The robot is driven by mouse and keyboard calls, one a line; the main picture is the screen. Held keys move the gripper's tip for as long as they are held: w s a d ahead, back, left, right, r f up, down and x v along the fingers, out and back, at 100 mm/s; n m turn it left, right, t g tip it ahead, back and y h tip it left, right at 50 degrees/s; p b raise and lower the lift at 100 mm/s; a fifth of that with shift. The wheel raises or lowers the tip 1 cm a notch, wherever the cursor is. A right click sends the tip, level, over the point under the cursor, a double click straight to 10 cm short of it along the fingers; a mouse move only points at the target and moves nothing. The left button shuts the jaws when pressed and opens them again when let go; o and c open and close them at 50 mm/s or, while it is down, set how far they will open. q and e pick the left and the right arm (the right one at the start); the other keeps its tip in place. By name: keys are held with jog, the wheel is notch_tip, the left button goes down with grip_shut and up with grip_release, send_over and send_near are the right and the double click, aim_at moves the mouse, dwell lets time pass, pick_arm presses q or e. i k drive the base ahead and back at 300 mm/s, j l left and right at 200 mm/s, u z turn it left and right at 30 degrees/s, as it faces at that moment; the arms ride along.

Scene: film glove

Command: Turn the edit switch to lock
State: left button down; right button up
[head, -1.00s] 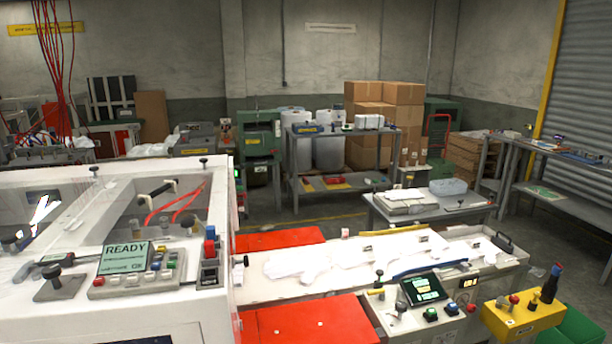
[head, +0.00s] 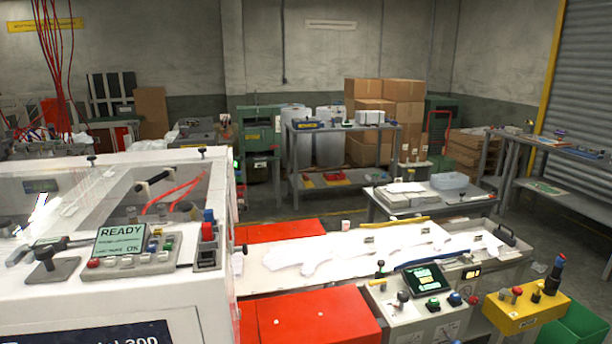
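No switch carries a label I can read as edit or lock, so I cannot tell which control is the edit switch. A control panel (head: 413,317) on the long white machine has a dark knob or key-like switch (head: 403,297), a lit green screen (head: 425,279) and coloured buttons. A second panel (head: 128,264) on the nearer white machine has a READY screen (head: 122,240) and several buttons. A small upright box with a red and blue switch (head: 208,235) stands beside it. Neither gripper shows in the head view.
Red covers (head: 310,321) flank the long machine's white bed (head: 280,277). A yellow control box (head: 525,312) stands at the right. A low table (head: 390,209) and a grey workbench (head: 340,157) stand behind. Some floor shows between the low table and the workbench.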

aim_at(45, 254)
jog(key=u, duration=1.35)
